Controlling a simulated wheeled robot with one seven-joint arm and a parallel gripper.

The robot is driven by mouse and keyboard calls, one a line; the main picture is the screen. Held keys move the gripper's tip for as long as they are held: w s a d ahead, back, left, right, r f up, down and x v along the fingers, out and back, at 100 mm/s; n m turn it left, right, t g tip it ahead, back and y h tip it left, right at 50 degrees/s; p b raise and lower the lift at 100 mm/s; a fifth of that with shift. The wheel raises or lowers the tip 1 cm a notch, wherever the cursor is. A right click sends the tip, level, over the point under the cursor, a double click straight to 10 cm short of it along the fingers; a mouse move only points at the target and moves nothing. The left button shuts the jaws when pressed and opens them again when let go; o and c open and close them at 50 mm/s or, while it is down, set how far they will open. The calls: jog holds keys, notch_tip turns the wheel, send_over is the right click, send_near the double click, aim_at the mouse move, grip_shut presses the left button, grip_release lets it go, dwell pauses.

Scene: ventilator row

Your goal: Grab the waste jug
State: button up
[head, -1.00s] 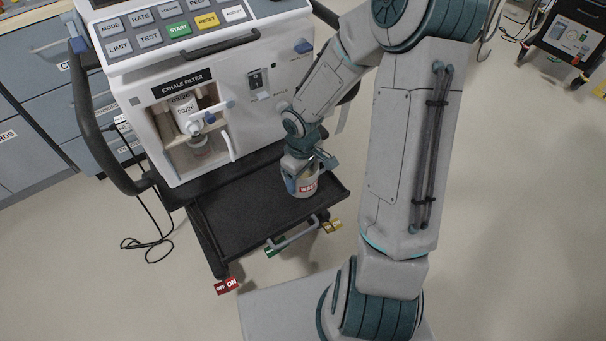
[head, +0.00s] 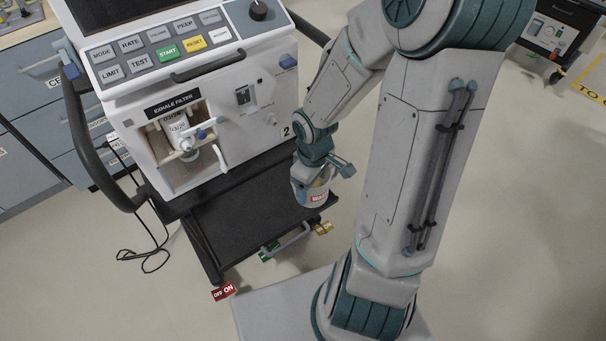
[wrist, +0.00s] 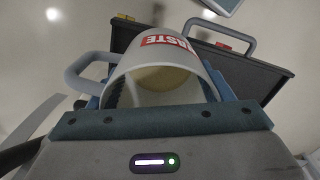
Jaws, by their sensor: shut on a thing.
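The waste jug (head: 316,195) is a pale jug with a red and white label, over the right end of the dark tray in the head view. In the wrist view the jug (wrist: 155,62) shows its open mouth, a yellowish inside and a handle at the left. My gripper (head: 312,178) is shut on the jug; in the wrist view its blue-green fingers (wrist: 160,100) lie on both sides of the jug's body. The jug looks raised off the tray, but the gap under it is hard to judge.
The tray (head: 245,210) sits on the cart below the ventilator (head: 200,90), with a grey handle (head: 285,242) at its front. A filter (head: 175,130) sits in the ventilator's open bay. A black cable (head: 150,250) lies on the floor at left.

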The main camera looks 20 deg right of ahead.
aim_at(326, 187)
jog(key=shift+s+d+r+p, duration=0.5)
jog(key=shift+s+r, duration=0.3)
jog(key=shift+s, duration=0.1)
jog(key=shift+s+d+f+b, duration=0.1)
jog(key=shift+s+d+b, duration=0.05)
jog(key=shift+b, duration=0.3)
jog(key=shift+s+d+r+b, duration=0.3)
jog(key=shift+s+r+b, duration=0.2)
jog(key=shift+s, duration=0.2)
jog(key=shift+s+r, duration=0.1)
